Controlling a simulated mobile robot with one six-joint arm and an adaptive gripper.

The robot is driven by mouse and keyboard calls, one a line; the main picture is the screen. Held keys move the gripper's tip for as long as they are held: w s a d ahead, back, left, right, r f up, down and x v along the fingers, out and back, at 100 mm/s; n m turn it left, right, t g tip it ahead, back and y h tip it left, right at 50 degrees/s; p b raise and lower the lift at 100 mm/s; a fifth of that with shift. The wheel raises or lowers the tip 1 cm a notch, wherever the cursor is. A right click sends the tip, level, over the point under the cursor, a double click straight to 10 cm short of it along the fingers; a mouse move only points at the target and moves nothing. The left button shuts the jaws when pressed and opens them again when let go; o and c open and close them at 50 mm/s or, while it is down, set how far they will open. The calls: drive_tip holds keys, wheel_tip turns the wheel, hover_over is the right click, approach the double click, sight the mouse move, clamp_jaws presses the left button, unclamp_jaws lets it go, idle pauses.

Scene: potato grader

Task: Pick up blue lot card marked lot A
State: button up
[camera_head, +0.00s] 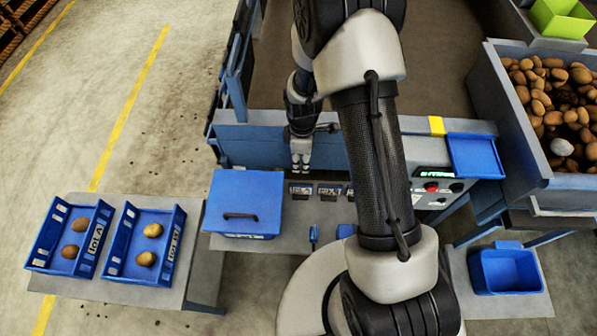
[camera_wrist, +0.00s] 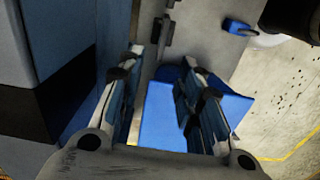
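No card clearly readable as the blue lot A card shows in either view. The words "lot A" show on the end label of the far-left blue crate (camera_head: 42,240), which holds two potatoes. A small blue item (camera_head: 314,236) lies on the grey shelf near my arm; I cannot tell if it is a card. My gripper (camera_head: 301,158) hangs fingers down at the front of the blue grader. In the wrist view, my gripper (camera_wrist: 163,57) has its fingers apart with nothing between them. A blue lidded box (camera_head: 245,195) is below and left of it.
A second labelled crate (camera_head: 183,225) stands beside the lot A one. Dark placards (camera_head: 328,192) line the shelf behind the small blue item. A control panel (camera_head: 437,188) is right of my arm. A potato bin (camera_head: 506,105) and an empty blue bin (camera_head: 507,272) are at right.

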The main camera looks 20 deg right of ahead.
drive_tip(key=b, duration=0.4)
hover_over(301, 193)
drive_tip(key=f, duration=0.9)
drive_tip(key=w+f, duration=0.1)
drive_tip(key=f, duration=0.3)
drive_tip(key=shift+f, duration=0.35)
drive_tip(key=shift+s+f+b, duration=0.2)
drive_tip(key=shift+f+b, duration=0.6)
drive_tip(key=shift+f, duration=1.8)
drive_tip(key=shift+f+b, duration=0.25)
drive_tip(key=shift+b, duration=0.1)
drive_tip(key=shift+c, duration=0.3)
clamp_jaws()
